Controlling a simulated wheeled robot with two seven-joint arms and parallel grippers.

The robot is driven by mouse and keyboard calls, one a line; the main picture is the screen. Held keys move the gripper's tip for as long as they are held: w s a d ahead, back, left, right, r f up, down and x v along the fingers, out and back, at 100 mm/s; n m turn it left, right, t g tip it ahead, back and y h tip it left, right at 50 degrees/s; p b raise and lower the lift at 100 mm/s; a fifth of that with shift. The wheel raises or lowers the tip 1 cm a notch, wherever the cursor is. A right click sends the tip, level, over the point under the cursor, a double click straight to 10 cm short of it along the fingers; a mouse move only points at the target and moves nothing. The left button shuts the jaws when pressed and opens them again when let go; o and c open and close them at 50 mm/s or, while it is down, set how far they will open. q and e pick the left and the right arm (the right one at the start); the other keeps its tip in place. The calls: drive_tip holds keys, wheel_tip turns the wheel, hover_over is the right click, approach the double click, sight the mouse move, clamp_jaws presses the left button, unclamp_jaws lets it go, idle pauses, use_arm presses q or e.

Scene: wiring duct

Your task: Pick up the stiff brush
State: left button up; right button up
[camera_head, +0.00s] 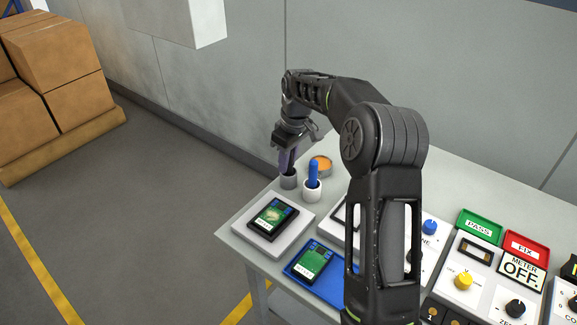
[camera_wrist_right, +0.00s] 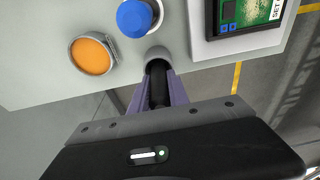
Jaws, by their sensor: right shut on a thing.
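My right gripper (camera_head: 287,160) reaches down at the back left corner of the table, over a small grey cup (camera_head: 289,181). In the right wrist view its purple fingers (camera_wrist_right: 158,92) are shut on a dark handle (camera_wrist_right: 158,80), which I take to be the stiff brush. The lower end of the handle stands in the grey cup (camera_wrist_right: 156,53), so its bristles are hidden. The blue handle also shows in the wrist view (camera_wrist_right: 134,17). My left gripper is not in view.
A round tin with orange contents (camera_head: 321,163) stands close behind the cups. In front are a grey pad with a dark device (camera_head: 273,219) and a blue tray with a green board (camera_head: 315,264). Panels and PASS and FIX trays (camera_head: 480,226) fill the right side.

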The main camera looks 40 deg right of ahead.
clamp_jaws()
wheel_tip(320, 180, up, 9)
drive_tip(key=shift+f, duration=0.1)
drive_tip(key=shift+r, duration=0.6)
idle(0.4)
